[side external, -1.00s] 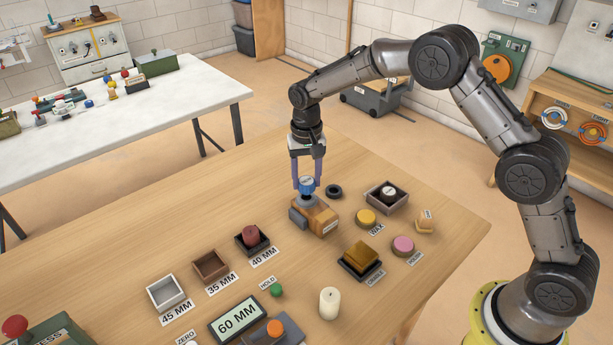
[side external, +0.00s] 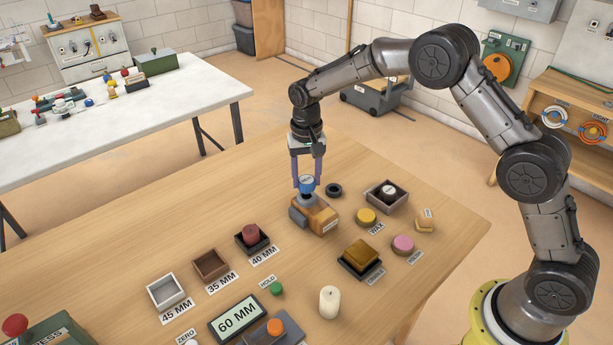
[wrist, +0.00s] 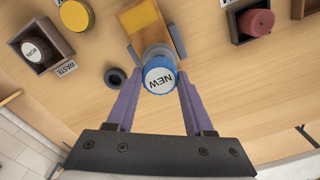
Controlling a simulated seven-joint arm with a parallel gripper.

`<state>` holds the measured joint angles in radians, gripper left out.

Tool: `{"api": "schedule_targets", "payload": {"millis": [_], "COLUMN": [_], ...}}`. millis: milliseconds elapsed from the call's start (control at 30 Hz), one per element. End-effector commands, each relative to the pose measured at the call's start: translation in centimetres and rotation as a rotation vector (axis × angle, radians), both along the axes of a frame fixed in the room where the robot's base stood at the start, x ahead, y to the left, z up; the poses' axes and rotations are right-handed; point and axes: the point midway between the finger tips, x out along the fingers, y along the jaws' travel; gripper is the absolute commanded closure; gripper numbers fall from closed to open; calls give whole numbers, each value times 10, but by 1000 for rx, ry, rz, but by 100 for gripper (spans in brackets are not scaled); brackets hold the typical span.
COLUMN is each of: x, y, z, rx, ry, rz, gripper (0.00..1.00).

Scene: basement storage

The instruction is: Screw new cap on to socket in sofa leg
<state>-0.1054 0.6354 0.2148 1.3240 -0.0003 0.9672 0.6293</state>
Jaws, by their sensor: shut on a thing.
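The new cap (side external: 306,184) is blue with a white top; in the wrist view its top (wrist: 160,81) reads NEW. My gripper (side external: 306,186) points straight down and is shut on the cap, one purple finger on each side. The cap sits over a grey metal socket on the wooden sofa leg (side external: 322,217). The leg lies on the table with a grey block at its left side; it also shows in the wrist view (wrist: 141,19). How far the cap is threaded cannot be seen.
A black ring (side external: 334,190) lies just right of the leg. A box with a WORN cap (side external: 387,195) stands farther right. A yellow disc (side external: 366,217), a pink disc (side external: 403,245) and a candle (side external: 329,302) stand nearby. Size trays (side external: 210,265) line the front left.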

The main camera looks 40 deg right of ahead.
Motion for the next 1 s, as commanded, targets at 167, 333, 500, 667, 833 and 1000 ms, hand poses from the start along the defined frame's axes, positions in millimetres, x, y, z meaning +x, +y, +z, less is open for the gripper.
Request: {"api": "schedule_targets", "payload": {"millis": [167, 333, 500, 667, 833, 1000], "x": [0, 0, 0, 0, 0, 0], "y": [0, 0, 0, 0, 0, 0], "z": [0, 0, -2, -6, -10, -14], "rx": [0, 0, 0, 1, 0, 0], "ry": [0, 0, 0, 1, 0, 0], "rz": [0, 0, 0, 0, 0, 0], "gripper": [100, 100, 100, 100, 100, 100]}}
